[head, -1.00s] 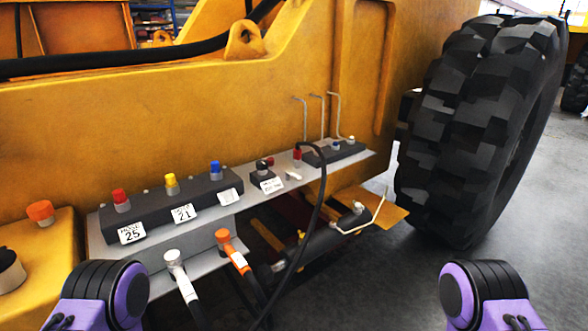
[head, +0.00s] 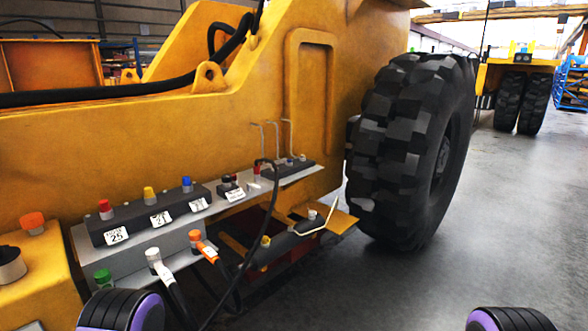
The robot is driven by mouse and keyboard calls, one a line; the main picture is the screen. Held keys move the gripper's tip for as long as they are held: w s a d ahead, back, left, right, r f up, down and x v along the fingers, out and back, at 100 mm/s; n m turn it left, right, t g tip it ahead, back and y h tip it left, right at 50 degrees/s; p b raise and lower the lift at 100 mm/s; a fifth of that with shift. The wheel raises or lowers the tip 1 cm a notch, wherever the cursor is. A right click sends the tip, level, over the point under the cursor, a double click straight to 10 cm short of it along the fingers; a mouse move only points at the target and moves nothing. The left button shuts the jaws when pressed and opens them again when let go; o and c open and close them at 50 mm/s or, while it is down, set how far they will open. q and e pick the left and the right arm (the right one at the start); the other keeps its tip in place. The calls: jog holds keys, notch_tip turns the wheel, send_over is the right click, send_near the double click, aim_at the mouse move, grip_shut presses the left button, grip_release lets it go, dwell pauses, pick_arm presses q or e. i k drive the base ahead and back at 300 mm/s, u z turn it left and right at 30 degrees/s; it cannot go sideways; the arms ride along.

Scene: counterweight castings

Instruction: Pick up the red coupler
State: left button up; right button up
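A small red piece (head: 257,168) stands on the grey shelf, right by the upper end of a black hose (head: 262,215); I cannot tell whether it is joined to the hose. A red cap (head: 105,207) stands at the left end of a long black block (head: 150,217), beside a yellow cap (head: 149,195) and a blue cap (head: 187,184). I cannot tell which red piece is the coupler. Only purple and black parts of my two arms show at the bottom edge. Neither gripper is in view.
The grey shelf (head: 83,242) runs along the yellow machine (head: 90,150). White (head: 153,256) and orange (head: 196,238) hose ends stick out below it. A green cap (head: 102,277) is at lower left. A big tyre (head: 410,150) stands to the right. The floor (head: 400,285) there is clear.

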aim_at(256, 172)
jog(key=z, duration=0.45)
jog(key=i, duration=1.45)
jog(key=u, duration=0.75)
